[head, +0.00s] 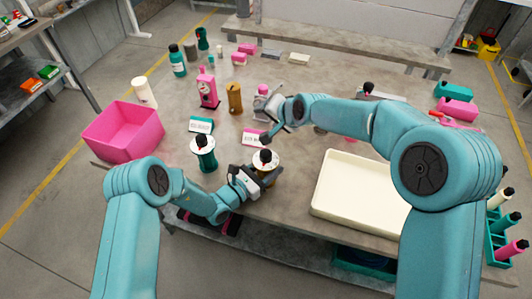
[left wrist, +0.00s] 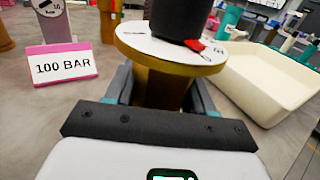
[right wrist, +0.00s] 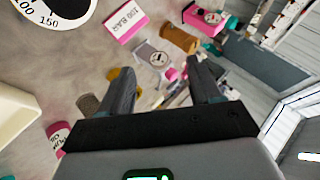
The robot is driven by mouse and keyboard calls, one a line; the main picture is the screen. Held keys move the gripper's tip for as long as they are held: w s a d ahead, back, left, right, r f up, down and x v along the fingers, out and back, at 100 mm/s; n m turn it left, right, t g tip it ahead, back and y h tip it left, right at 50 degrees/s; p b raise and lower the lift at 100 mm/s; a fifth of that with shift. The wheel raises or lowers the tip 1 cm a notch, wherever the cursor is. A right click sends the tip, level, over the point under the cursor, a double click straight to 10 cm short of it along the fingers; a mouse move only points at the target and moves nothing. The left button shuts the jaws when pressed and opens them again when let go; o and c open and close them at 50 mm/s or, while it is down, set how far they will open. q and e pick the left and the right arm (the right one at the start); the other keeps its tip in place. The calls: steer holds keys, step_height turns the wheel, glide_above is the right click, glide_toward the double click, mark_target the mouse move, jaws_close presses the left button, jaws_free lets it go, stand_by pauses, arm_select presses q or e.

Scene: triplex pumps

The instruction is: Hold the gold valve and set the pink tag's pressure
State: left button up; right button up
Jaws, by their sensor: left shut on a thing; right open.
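The gold valve (head: 268,175) stands near the table's front edge, with a white dial and black knob (head: 265,156) on top. My left gripper (head: 262,183) is shut around its gold body, which shows below the dial rim in the left wrist view (left wrist: 160,85). A red pointer shows beside the knob; its reading is hidden. The pink tag (head: 254,138) stands behind the valve and reads 100 BAR in the left wrist view (left wrist: 62,66). My right gripper (head: 270,134) is open and empty, above and behind the valve. Part of the dial (right wrist: 52,14) shows 100 and 150 in the right wrist view.
A teal valve (head: 204,160) with its teal tag (head: 200,125) stands to the left. A cream tray (head: 322,205) lies to the right. A pink bin (head: 125,135) sits at the left edge. A grey gauged pump (right wrist: 148,55) and a gold cylinder (head: 235,98) stand behind.

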mark_target(267, 155)
steer(key=s+n+t, duration=0.1)
steer(key=s+n, duration=0.1)
steer(key=n, duration=0.1)
steer(key=s+f+n+t, duration=0.1)
steer(key=s+n, duration=0.1)
steer(key=n, duration=0.1)
steer(key=s+d+f+n+t+y, duration=0.1)
steer(key=s+n+t, duration=0.1)
steer(key=n, duration=0.1)
steer(key=shift+s, duration=0.4)
steer(key=s+d+f+n, duration=0.2)
steer(key=s+d, duration=0.1)
steer(key=s, duration=0.7)
steer(key=x, duration=1.1)
steer(key=shift+w+r, duration=0.25)
steer(key=shift+r, duration=0.05)
steer(key=shift+w+a+f, duration=0.2)
steer(key=shift+w+a, duration=0.05)
steer(key=shift+w, duration=0.15)
steer(key=c, duration=1)
